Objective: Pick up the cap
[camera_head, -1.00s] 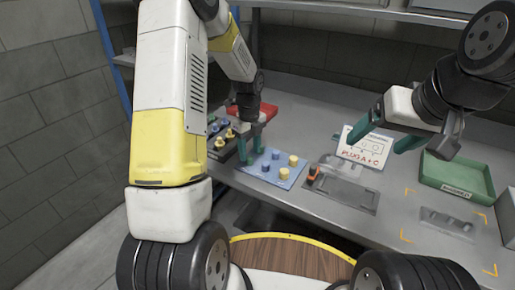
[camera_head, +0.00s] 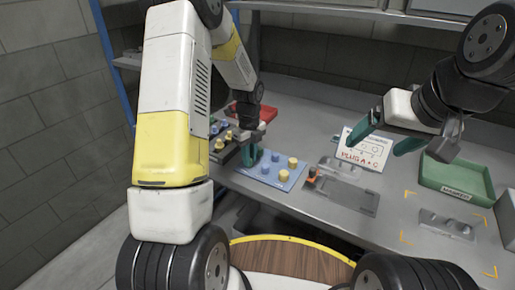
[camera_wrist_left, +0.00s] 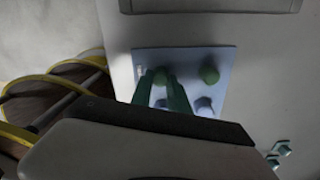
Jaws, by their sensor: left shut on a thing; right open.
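My left gripper (camera_head: 251,155) is down at the left end of the blue board (camera_head: 253,171), its fingers close together. In the left wrist view its fingertips (camera_wrist_left: 167,88) flank a round, dark greenish cap (camera_wrist_left: 160,77), and they are shut on it. The head view hides that cap. Other caps stand upright on the board: yellow ones (camera_head: 292,162) and blue ones (camera_head: 265,169). In the wrist view, a greenish cap (camera_wrist_left: 209,74) and a bluish cap (camera_wrist_left: 204,105) stand to the right. My right gripper (camera_head: 385,137) is open and empty above the table.
A dark tray with yellow and blue pieces (camera_head: 219,145) and a red bin (camera_head: 262,113) lie left and behind. A sign reading "PLUG A + C" (camera_head: 365,151), a grey plate with an orange part (camera_head: 350,197) and a green tray (camera_head: 455,183) stand to the right.

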